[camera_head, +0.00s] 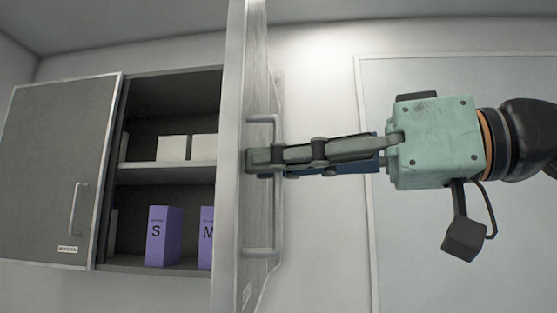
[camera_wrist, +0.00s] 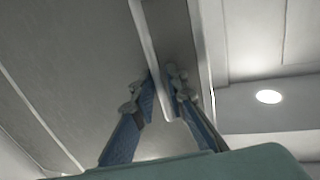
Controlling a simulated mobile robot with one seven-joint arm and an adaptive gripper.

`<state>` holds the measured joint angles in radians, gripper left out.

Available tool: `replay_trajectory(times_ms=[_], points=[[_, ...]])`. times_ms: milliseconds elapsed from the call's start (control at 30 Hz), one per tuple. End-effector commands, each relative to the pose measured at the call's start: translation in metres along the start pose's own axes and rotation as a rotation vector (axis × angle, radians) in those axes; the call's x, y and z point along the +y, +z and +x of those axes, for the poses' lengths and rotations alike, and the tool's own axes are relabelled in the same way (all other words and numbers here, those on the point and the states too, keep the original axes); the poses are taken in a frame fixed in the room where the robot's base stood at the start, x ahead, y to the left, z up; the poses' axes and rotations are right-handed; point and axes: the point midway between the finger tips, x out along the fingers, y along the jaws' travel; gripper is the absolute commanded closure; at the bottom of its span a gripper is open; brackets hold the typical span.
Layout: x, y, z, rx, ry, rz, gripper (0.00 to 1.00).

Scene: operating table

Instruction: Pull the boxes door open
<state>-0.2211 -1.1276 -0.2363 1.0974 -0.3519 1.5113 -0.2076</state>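The grey wall cabinet's right door (camera_head: 228,160) stands swung out toward me, seen nearly edge-on. Its metal handle (camera_head: 278,215) is a vertical bar with bent ends; it also shows as a pale bar in the wrist view (camera_wrist: 141,22). My gripper (camera_head: 262,160) reaches in from the right, its fingers level across the upper half of the handle. In the wrist view the two blue-grey fingertips (camera_wrist: 161,82) lie close on either side of the bar and look shut on it. Exact contact is partly hidden.
The open compartment holds white boxes (camera_head: 173,148) on the upper shelf and purple boxes (camera_head: 164,236) marked S and M below. The left door (camera_head: 55,165) is closed. A pale wall panel (camera_head: 440,270) is behind my arm. Free space lies below my gripper.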

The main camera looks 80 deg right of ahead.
Motion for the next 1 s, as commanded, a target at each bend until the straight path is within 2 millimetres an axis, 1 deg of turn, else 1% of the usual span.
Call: replay_trajectory(times_ms=[67,167,400,700,833,1000], points=[[0.000,0.000,-0.003,-0.001,0.000,0.000,0.87],[0.001,-0.001,-0.012,0.002,0.002,0.001,0.87],[0.000,-0.001,-0.052,0.003,0.002,0.001,0.87],[0.000,-0.001,-0.093,0.003,0.001,0.001,0.87],[0.001,-0.002,-0.105,0.003,0.001,0.000,0.87],[0.000,-0.001,-0.115,0.001,0.001,0.001,0.87]])
